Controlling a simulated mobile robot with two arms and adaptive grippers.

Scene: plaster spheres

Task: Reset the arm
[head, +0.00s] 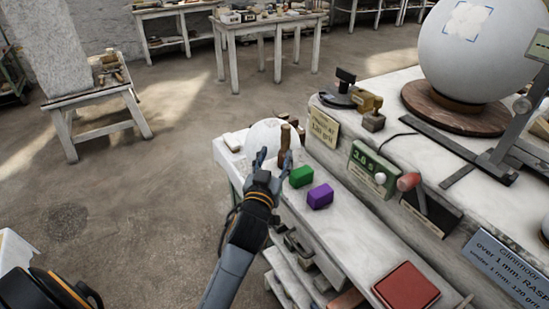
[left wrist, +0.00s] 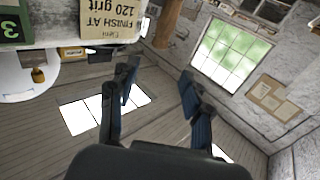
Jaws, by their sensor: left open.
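My left gripper (head: 272,158) is open in the head view, above the far end of the low white bench. Its fingers point away from me and nothing is held between them. A brown wooden handle (head: 284,138) and a pale rounded object (head: 262,136) show just past the fingertips; I cannot tell how near the fingers are to them. In the left wrist view the gripper (left wrist: 160,78) shows its two dark fingers spread, with the floor and a window in the background. My right gripper is not in view.
A green block (head: 301,176), a purple block (head: 320,196) and a red pad (head: 407,287) lie on the low bench. Open floor lies left.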

